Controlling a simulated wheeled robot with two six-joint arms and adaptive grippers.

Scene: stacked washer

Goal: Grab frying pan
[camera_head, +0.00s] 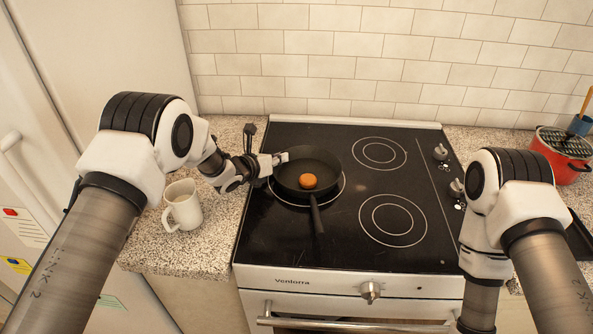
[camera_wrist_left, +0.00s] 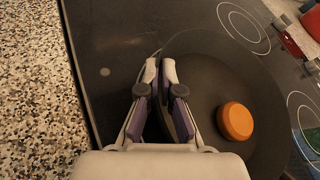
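My left gripper (camera_head: 283,158) is at the pan's left rim. In the left wrist view its fingers (camera_wrist_left: 160,72) are close together, one on each side of the pan's rim (camera_wrist_left: 190,36), and appear shut on it. My right gripper is out of view; only the right arm shows at the right.
The black glass stove (camera_head: 300,247) has free burners to the right of the pan. A white mug (camera_head: 183,207) stands on the speckled counter (camera_head: 222,137) at left, near my left arm. A red pot (camera_head: 566,160) is at the far right. A tiled wall is behind.

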